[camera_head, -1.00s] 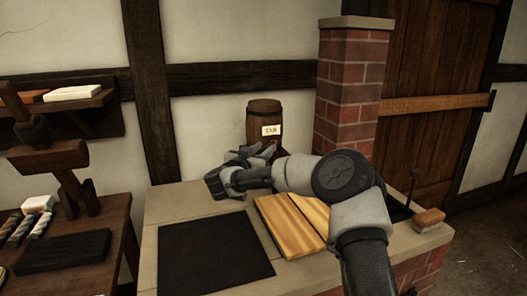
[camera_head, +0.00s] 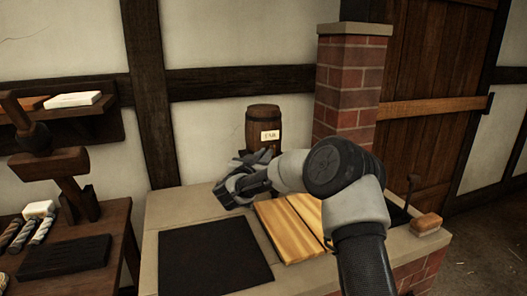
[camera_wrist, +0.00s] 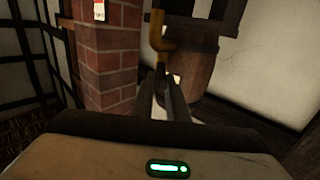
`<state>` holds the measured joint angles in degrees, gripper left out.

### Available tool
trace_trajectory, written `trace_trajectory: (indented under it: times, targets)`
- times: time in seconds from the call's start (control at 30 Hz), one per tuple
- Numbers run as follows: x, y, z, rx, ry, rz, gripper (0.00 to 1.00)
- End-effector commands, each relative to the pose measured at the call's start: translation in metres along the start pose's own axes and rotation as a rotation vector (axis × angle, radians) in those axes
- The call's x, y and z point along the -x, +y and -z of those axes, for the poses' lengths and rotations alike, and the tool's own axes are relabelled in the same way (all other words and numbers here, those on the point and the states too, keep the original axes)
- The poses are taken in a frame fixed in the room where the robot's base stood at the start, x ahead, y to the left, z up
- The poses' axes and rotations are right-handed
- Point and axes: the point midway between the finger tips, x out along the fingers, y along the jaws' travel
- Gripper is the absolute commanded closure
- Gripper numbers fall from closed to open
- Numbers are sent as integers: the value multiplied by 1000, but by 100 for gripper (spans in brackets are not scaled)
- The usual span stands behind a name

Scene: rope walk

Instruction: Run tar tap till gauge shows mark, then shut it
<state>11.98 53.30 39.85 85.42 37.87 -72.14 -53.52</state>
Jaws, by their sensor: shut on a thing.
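A brown wooden barrel (camera_head: 257,120) with a white tar label stands at the back of the brick counter in the head view. In the wrist view, a brass tap (camera_wrist: 158,38) sticks out before dark wood. My gripper (camera_head: 262,158) is at the barrel's foot; in the wrist view its fingers (camera_wrist: 163,85) come together just below the brass tap. It is shut on what looks like the tap's lower end; the exact contact is too dark to tell. A brown rounded vessel shows behind the fingers. I cannot make out a gauge reading or any tar flow.
A black mat (camera_head: 213,257) and pale wooden boards (camera_head: 287,228) lie on the counter. A brick chimney (camera_head: 347,90) stands right of the barrel. A brush (camera_head: 426,222) is at the right edge. A workbench (camera_head: 125,230) with rope pieces is at left.

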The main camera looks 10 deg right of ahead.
Motion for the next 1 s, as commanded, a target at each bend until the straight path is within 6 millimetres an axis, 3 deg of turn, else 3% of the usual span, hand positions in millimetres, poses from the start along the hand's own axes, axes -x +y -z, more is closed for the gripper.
trace_trajectory:
  times: [0.07, 0.2, 0.4, 0.8, 0.83, 0.9, 1.0]
  targets:
    - [2, 1, 7, 3, -1, 50, 100]
    - [-1, 18, -2, -1, -2, 184, 100]
    - [-4, 28, -1, -7, -3, 318, 100]
    - [-4, 29, 1, -6, -11, 344, 100]
    - [-4, 29, 1, -6, -11, 344, 82]
    - [-4, 29, 1, -6, -10, 343, 70]
    - [-4, 30, 1, -6, -10, 342, 68]
